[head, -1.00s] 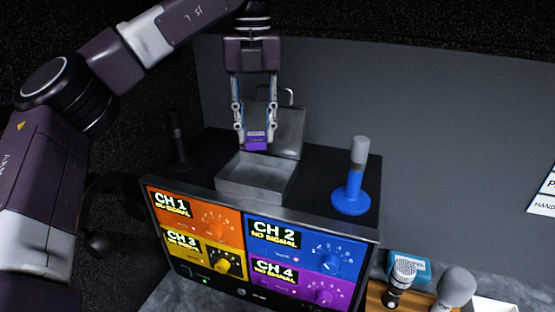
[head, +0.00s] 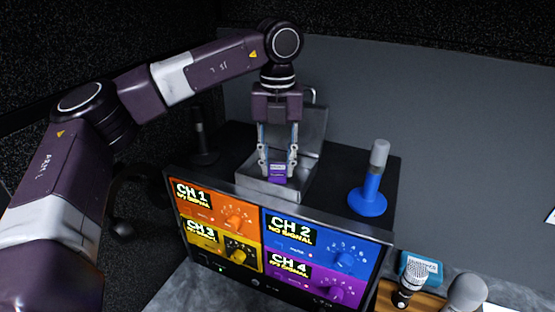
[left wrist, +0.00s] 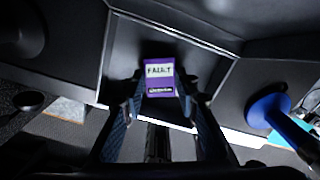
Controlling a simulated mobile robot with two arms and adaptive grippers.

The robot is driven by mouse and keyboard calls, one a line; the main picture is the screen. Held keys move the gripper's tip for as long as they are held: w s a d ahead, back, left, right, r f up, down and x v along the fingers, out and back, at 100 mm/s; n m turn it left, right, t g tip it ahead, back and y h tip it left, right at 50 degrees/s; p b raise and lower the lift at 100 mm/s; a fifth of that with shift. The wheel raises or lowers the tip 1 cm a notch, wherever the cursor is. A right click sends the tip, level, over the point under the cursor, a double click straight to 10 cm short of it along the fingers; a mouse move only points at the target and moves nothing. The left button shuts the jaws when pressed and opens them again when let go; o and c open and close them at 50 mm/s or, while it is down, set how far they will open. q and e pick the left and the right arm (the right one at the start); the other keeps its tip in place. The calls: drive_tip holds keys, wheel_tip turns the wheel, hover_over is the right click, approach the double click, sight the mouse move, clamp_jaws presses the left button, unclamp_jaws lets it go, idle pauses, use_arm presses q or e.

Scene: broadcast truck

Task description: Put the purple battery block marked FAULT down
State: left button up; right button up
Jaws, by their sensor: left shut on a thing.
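The purple battery block (head: 278,175) is held in my left gripper (head: 277,168), which points straight down. In the left wrist view the block (left wrist: 160,78) shows a white label reading FAULT and sits between the fingertips. An open grey metal case (head: 262,190) with its lid (head: 313,130) raised at the back stands on the dark top behind the monitor. The block is over or inside the case's open tray; whether it touches the bottom cannot be told. My right gripper is not in view.
A monitor (head: 262,240) with four coloured channel panels stands in front of the case. A blue-based stand (head: 368,198) is to the right of the case, and a dark upright thing (head: 203,140) to the left. Microphones (head: 413,283) lie at the lower right.

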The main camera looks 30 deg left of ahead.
sight(278, 170)
use_arm(q)
drive_tip(key=o, duration=0.6)
drive_tip(key=shift+f, duration=0.1)
drive_tip(key=o, duration=0.4)
drive_tip(key=shift+c, duration=0.2)
drive_tip(key=shift+r, duration=0.25)
wheel_tip(278, 170, up, 6)
drive_tip(key=shift+w+r+b, duration=0.1)
drive_tip(key=shift+r+b, duration=0.05)
drive_tip(key=shift+b, duration=0.85)
wheel_tip(278, 170, up, 6)
drive_tip(key=shift+f+p, duration=0.25)
drive_tip(key=shift+p, duration=0.15)
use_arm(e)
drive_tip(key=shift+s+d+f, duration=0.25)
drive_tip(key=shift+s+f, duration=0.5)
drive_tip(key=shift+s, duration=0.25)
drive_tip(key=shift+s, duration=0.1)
